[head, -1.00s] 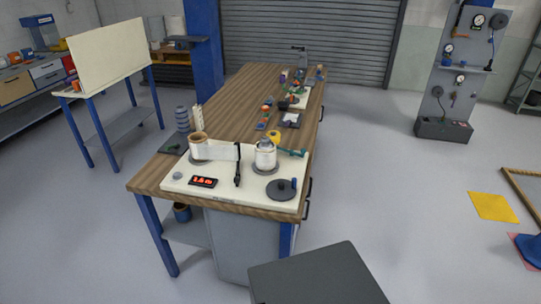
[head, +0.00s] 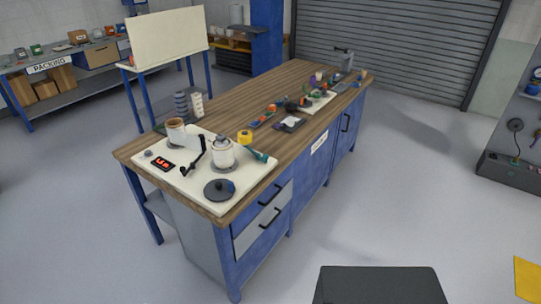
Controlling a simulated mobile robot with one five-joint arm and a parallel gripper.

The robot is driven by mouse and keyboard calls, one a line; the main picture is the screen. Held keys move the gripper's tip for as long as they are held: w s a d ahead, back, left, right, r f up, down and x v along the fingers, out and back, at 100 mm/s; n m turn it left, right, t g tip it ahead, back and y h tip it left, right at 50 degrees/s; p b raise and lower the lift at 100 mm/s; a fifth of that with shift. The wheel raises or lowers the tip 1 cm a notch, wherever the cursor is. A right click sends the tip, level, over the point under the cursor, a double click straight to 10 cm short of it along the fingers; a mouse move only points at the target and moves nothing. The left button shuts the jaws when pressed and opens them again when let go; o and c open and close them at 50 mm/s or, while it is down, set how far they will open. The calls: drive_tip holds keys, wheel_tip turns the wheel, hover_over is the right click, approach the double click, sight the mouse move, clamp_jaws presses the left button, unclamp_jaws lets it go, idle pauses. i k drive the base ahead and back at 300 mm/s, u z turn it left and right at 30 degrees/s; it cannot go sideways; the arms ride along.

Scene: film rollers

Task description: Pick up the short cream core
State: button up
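I cannot make out for certain which thing is the short cream core. A narrow, ribbed cream column (head: 197,105) stands beside a grey ribbed column (head: 181,107) at the bench's left edge. On a cream panel at the bench's near end stand a whitish roll (head: 222,153) and a roll with a brown top (head: 176,131). A pale piece shows between these two rolls. My gripper is not in view.
The wood-topped bench (head: 232,106) has blue and grey drawers (head: 262,217) on its right side. A dark disc (head: 219,190), a crank and a red display (head: 163,163) are on the panel. Small items lie farther back. The floor to the right (head: 400,190) is clear.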

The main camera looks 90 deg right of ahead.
sight(222, 158)
drive_tip(key=k, duration=0.95)
drive_tip(key=z, duration=0.6)
drive_tip(key=i, duration=1)
drive_tip(key=u, duration=0.05)
